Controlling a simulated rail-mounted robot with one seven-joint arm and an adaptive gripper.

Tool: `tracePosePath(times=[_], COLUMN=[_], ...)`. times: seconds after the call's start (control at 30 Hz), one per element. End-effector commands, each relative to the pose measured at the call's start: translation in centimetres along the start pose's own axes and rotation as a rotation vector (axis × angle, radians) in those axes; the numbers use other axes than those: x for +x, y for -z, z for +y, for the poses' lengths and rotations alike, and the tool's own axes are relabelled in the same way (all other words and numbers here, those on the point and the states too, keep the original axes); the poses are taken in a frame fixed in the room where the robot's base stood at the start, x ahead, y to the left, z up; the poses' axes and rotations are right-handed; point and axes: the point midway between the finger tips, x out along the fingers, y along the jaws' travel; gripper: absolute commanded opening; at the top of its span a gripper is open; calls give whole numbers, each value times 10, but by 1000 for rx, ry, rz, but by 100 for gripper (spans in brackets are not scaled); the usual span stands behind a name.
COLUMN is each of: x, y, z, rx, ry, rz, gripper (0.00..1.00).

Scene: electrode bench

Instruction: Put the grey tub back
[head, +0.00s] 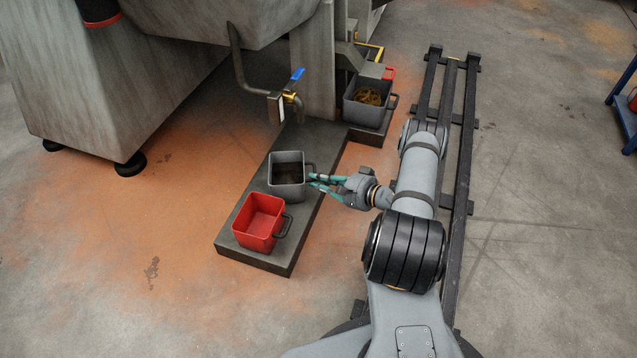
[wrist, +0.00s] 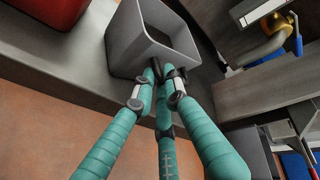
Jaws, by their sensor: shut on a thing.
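A grey tub (head: 287,189) appears to stand upright on a low dark plinth (head: 235,253), just behind a red tub (head: 258,218). Its inside looks dark, and I cannot tell what is in it. In the wrist view the grey tub (wrist: 128,42) is at top centre. My gripper (head: 314,182) reaches it from the right, and its teal fingers (wrist: 162,76) are shut on the tub's dark handle, which they partly hide. I cannot tell whether the tub's base touches the plinth.
A drain pipe with a blue-handled valve (head: 297,75) hangs behind the grey tub. Another grey tub (head: 365,113) with yellowish contents stands farther back, with a red-handled item (head: 389,72) behind it. A large metal machine (head: 110,85) fills the left. Open floor lies at front left.

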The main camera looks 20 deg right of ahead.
Motion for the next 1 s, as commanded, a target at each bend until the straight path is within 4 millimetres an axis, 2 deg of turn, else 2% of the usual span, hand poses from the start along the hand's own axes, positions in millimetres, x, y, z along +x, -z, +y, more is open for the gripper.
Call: tracePosePath(times=[0.17, 0.2, 0.5, 0.83, 1.0], x=[1, 0, 0, -2, -27], y=[0, 0, 0, 0, 2], z=[2, 2, 1, -3, -4], rx=[-2, 0, 0, 0, 4], ry=[2, 0, 0, 0, 0], rz=[-1, 0, 0, 0, 5], gripper=[0, 14, 31, 31, 31])
